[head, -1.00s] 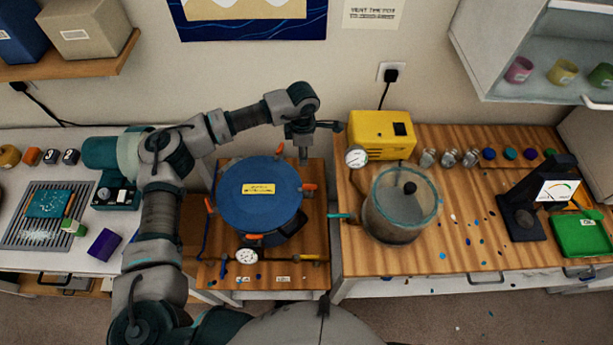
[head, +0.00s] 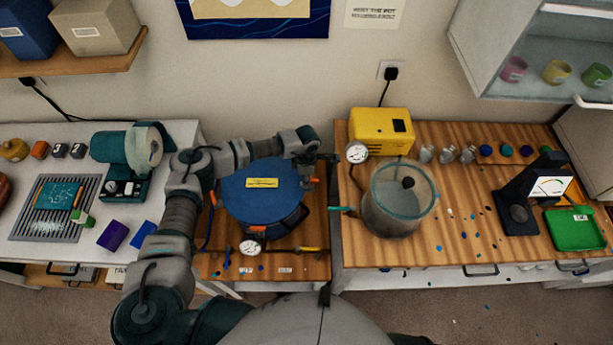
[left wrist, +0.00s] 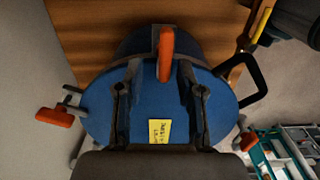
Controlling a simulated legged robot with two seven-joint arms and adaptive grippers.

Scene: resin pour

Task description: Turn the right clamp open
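The pressure pot has a round blue lid (head: 262,188) with a yellow label. The right clamp's orange handle (head: 315,182) shows at the lid's right edge in the head view. My left gripper (head: 312,167) is low over that edge, just behind the handle. In the left wrist view, an orange clamp handle (left wrist: 166,55) stands between the two spread fingertips (left wrist: 159,62), with visible gaps on both sides. Other orange clamps show at the lid's left (left wrist: 55,116) and lower right (left wrist: 247,141) in that view. My right gripper is not in view.
A pressure gauge (head: 250,247) and a pipe are at the pot's front. A black pot handle (left wrist: 258,80) sticks out in the wrist view. A clear vacuum chamber (head: 398,205) and a yellow pump (head: 381,132) stand to the right.

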